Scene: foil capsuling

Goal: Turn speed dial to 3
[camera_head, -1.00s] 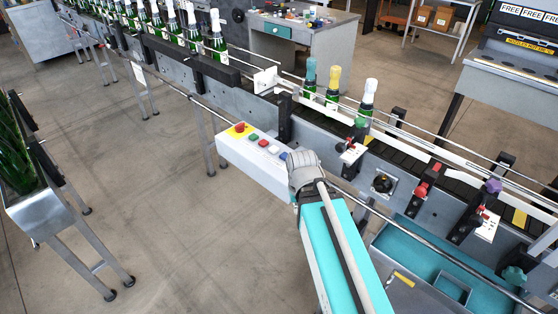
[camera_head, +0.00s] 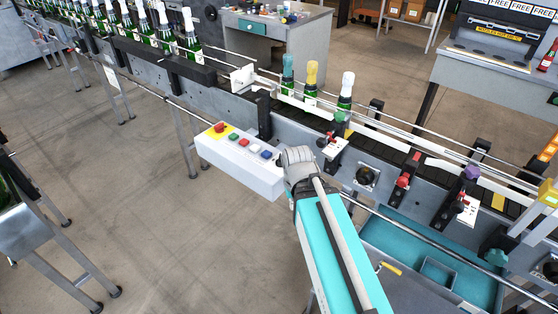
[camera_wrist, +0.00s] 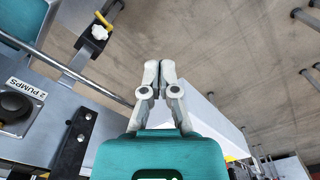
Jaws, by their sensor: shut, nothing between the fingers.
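A black round dial (camera_head: 367,177) sits on a plate on the conveyor's side, right of my arm in the head view. In the wrist view a black round knob (camera_wrist: 14,105) shows at the left edge beside a label reading "PUMPS". I cannot tell whether either is the speed dial, and no setting is legible. A white control box (camera_head: 240,165) carries a red knob on yellow and several coloured buttons; my arm covers its right end. My gripper (camera_wrist: 159,72) is shut and empty, apart from the knob and beside the white box.
The conveyor (camera_head: 400,160) runs diagonally, with foil-topped bottles (camera_head: 312,82) on it. Red (camera_head: 403,181) and purple (camera_head: 472,173) knobs stand out along its side. A teal tray (camera_head: 400,240) lies below, right of my arm. The floor at left is mostly clear.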

